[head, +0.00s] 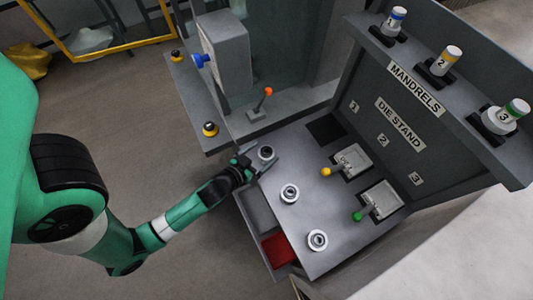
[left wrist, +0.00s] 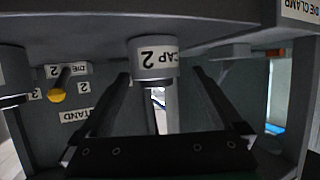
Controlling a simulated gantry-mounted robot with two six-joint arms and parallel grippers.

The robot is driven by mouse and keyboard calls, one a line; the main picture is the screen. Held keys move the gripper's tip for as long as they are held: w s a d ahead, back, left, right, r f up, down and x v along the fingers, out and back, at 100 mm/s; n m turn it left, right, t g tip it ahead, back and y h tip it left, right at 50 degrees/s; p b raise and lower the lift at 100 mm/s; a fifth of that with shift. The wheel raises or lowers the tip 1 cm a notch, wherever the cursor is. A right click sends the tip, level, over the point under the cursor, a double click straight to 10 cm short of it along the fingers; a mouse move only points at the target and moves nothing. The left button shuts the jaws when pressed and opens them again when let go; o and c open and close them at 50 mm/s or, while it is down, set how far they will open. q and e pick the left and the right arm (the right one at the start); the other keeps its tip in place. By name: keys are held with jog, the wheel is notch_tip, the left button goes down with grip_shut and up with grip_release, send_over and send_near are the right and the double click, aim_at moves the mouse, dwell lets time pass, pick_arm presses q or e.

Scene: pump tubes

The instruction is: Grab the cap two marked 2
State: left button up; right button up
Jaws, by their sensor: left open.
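Cap two, a grey cylinder with a white label reading "CAP 2", stands in the upper middle of the upside-down left wrist view (left wrist: 153,62). In the head view I take it to be the ringed part at the far left of the row (head: 266,153). My left gripper (head: 251,165) is open beside it, low over the grey table. In the left wrist view its two dark fingers point toward the cap, one on each side, with gaps. My right gripper is not in view.
Two more ringed parts stand on the table, the middle one (head: 289,193) and the near one (head: 317,240). Mandrels stand on the shelf above. A red tray (head: 279,250) lies below.

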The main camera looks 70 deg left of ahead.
aim_at(269, 151)
pick_arm(q)
jog(key=shift+w+f, duration=0.15)
jog(key=x, duration=0.4)
jog(key=shift+w+f+b, duration=0.25)
jog(key=shift+w+b, duration=0.1)
jog(key=shift+b, duration=0.05)
grip_shut()
jog(key=shift+r, duration=0.15)
